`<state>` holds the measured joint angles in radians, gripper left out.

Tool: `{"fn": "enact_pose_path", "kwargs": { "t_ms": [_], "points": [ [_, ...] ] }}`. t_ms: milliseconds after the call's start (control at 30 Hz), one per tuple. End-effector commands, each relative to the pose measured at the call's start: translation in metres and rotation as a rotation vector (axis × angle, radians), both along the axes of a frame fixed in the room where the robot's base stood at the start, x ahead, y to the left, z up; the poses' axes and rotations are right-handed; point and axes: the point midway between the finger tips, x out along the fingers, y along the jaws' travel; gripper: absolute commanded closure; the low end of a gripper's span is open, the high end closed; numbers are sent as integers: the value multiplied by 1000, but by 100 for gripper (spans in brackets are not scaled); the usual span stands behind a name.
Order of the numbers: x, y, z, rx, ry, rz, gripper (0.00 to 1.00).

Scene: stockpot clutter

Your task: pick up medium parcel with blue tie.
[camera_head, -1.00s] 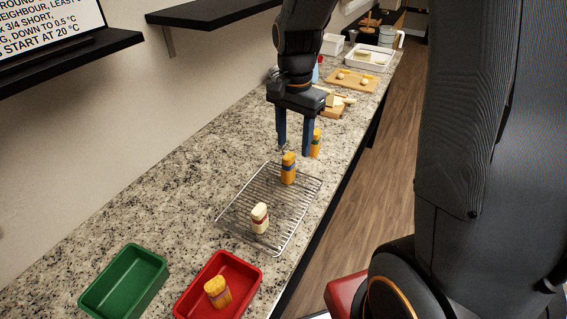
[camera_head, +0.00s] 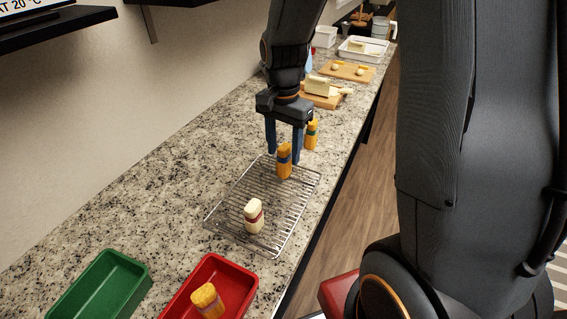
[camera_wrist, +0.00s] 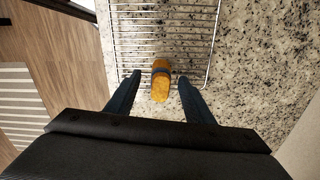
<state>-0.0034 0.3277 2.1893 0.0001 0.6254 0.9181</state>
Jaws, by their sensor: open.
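An orange parcel with a blue tie (camera_head: 284,171) stands upright on the far part of the wire rack (camera_head: 236,192). My gripper (camera_head: 283,156) is open and points down over it, with one blue finger on each side in the head view. In the wrist view the parcel (camera_wrist: 160,88) lies between my open fingers (camera_wrist: 160,76), with a gap on both sides. Another orange parcel with a greenish tie (camera_head: 312,134) stands on the counter just beyond the rack. A cream parcel with a red tie (camera_head: 254,216) stands on the near part of the rack.
A red tray (camera_head: 243,283) holds an orange parcel with a greyish tie (camera_head: 207,300). An empty green tray (camera_head: 104,285) is beside it. Cutting boards (camera_head: 352,72) with pale items are farther back. The counter (camera_head: 150,195) left of the rack is clear.

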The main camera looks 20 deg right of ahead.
Motion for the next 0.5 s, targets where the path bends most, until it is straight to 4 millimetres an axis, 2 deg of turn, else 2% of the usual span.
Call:
{"fn": "enact_pose_path", "kwargs": {
  "t_ms": [500],
  "points": [
    [3, -2, -51, 0, 1, 0, 52]
  ]
}}
